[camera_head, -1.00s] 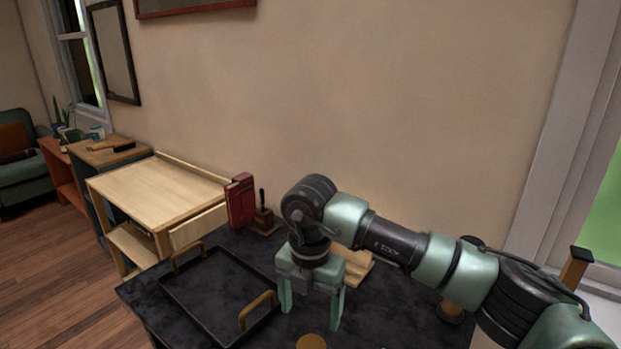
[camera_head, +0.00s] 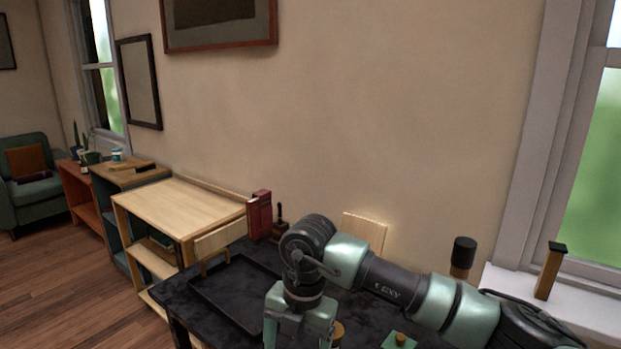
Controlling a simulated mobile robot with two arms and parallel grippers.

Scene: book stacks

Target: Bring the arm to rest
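My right arm comes in from the right, over the dark table (camera_head: 187,304). Its gripper (camera_head: 297,338) points down near the table's front, with the fingers spread apart. The fingertips are cut off by the bottom edge of the view, and nothing shows between the fingers. My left arm and gripper are not in view.
A black tray (camera_head: 213,299) lies on the table left of the gripper. A red book (camera_head: 260,214) stands at the table's back left, by a wooden shelf unit (camera_head: 185,207). A light wooden board (camera_head: 364,231) is behind the arm. A dark-topped jar (camera_head: 462,257) stands right.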

